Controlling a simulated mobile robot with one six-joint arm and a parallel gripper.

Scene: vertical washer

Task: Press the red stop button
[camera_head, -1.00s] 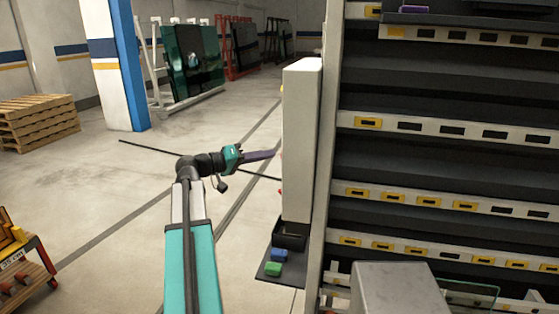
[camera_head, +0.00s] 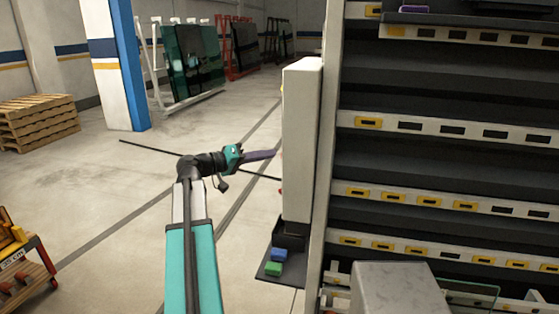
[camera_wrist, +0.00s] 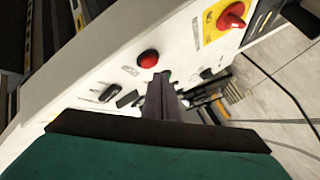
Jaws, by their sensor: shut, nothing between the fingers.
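The round red stop button (camera_wrist: 148,59) stands out from a white control panel (camera_wrist: 125,45) in the wrist view. A red rotary switch (camera_wrist: 232,16) on a yellow plate is at the upper right of that panel. My gripper (camera_wrist: 160,78) is shut and empty, with its tips just below and slightly right of the red button in the picture. Whether the tips touch the panel cannot be told. In the head view my gripper (camera_head: 277,152) points right at the white control box (camera_head: 301,140), whose button face is mostly hidden from there.
The tall vertical washer (camera_head: 440,160) with dark slats stands right of the control box. Black switches (camera_wrist: 110,93) sit left of my gripper on the panel. A small shelf (camera_head: 262,276) with blue and green blocks is under the box. Open floor lies to the left.

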